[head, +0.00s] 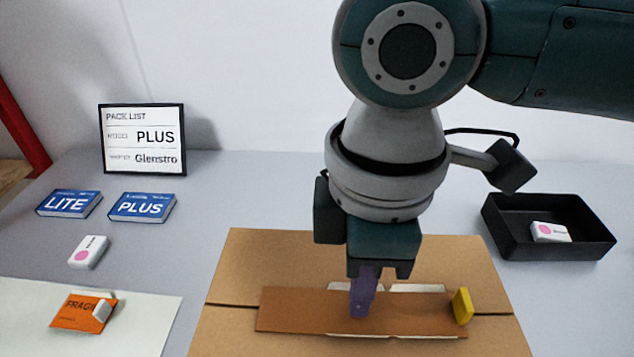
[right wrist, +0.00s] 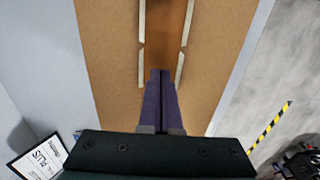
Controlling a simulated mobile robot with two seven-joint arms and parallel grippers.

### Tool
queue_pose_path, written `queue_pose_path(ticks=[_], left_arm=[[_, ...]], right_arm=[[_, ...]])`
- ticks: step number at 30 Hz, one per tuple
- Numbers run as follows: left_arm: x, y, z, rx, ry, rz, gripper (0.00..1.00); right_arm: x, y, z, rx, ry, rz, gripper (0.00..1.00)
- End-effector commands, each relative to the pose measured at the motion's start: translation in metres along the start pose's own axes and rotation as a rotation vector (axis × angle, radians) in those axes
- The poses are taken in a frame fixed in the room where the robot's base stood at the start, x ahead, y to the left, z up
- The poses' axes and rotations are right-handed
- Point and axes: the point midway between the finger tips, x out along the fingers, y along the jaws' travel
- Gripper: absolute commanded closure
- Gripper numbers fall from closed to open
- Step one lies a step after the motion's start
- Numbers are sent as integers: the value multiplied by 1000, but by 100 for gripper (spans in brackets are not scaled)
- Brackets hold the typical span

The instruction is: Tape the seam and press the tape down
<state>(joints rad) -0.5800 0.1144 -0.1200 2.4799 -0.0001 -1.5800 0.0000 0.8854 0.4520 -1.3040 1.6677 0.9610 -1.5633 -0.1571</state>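The cardboard box (head: 240,265) lies at the front middle of the table, its dark seam (head: 230,305) running left to right. A darker brown tape strip (head: 300,312) lies along the seam, with pale edges showing beside it. A yellow block (head: 462,306) stands at the strip's right end. My right gripper (head: 360,312) points down with its purple fingers together and nothing seen between them. Its tips are at the strip's middle; I cannot tell whether they touch it. In the right wrist view the shut fingers (right wrist: 161,74) are over the brown box top (right wrist: 107,50). My left gripper is not in view.
A pack list sign (head: 143,140) reading PLUS and Glenstro stands at the back left. Blue LITE (head: 68,204) and PLUS (head: 142,207) boxes, a white pack (head: 88,252) and an orange FRAGILE label (head: 80,312) lie left. A black tray (head: 550,250) holds another white pack (head: 549,232).

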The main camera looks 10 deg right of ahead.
Motion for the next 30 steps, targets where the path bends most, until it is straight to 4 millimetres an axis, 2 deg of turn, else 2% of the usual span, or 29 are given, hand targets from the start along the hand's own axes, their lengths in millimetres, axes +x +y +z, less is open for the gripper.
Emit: queue_pose_path(ticks=[30], left_arm=[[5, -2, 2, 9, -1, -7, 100]], right_arm=[[10, 0, 0, 0, -1, 0, 100]])
